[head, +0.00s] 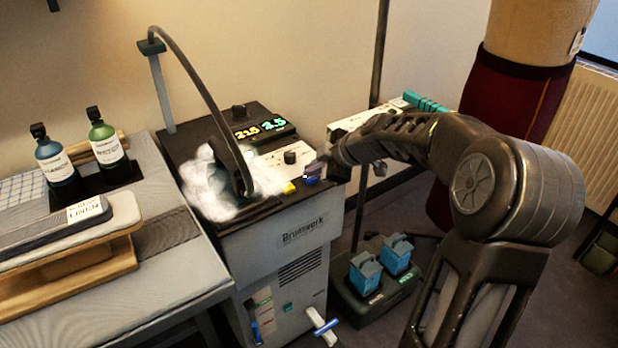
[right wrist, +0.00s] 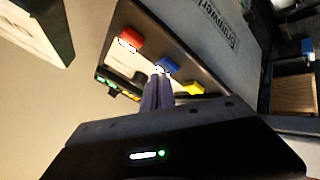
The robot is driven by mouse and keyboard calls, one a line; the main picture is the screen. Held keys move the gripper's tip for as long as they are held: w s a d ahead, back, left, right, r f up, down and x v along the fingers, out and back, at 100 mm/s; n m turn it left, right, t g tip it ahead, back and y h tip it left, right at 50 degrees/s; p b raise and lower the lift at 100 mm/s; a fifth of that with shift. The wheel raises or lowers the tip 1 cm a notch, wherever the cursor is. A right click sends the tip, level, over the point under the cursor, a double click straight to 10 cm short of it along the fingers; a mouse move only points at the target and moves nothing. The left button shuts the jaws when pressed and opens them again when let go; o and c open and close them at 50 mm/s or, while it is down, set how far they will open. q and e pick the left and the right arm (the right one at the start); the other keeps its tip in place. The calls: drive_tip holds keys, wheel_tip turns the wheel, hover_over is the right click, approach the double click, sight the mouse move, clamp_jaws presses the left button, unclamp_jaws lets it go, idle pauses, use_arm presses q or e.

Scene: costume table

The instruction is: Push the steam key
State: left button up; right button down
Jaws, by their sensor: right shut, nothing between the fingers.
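The steam station (head: 305,222), a grey cabinet with a dark top labelled Brumwerk, stands at the centre of the head view. Its front edge carries a yellow key (head: 289,187) and a blue key (head: 312,180). The right wrist view shows a red key (right wrist: 130,39), the blue key (right wrist: 167,66) and the yellow key (right wrist: 194,88) in a row. My right gripper (head: 314,168) is shut and empty, its fingertips (right wrist: 159,76) at the blue key; I cannot tell whether they touch it. The red key is hidden in the head view. My left gripper is out of view.
White steam (head: 215,190) surrounds a dark iron on the station's left. A curved hose (head: 195,75) arches above it. Bottles (head: 107,148) and a padded board (head: 70,232) occupy the left table. A pole (head: 374,90) stands behind my right arm.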

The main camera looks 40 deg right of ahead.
sight(313, 179)
drive_tip(key=shift+f, duration=0.15)
idle(0.4)
drive_tip(key=shift+r, duration=1)
drive_tip(key=shift+r, duration=0.1)
wheel_tip(313, 179, up, 6)
drive_tip(key=p, duration=0.3)
drive_tip(key=shift+p, duration=0.35)
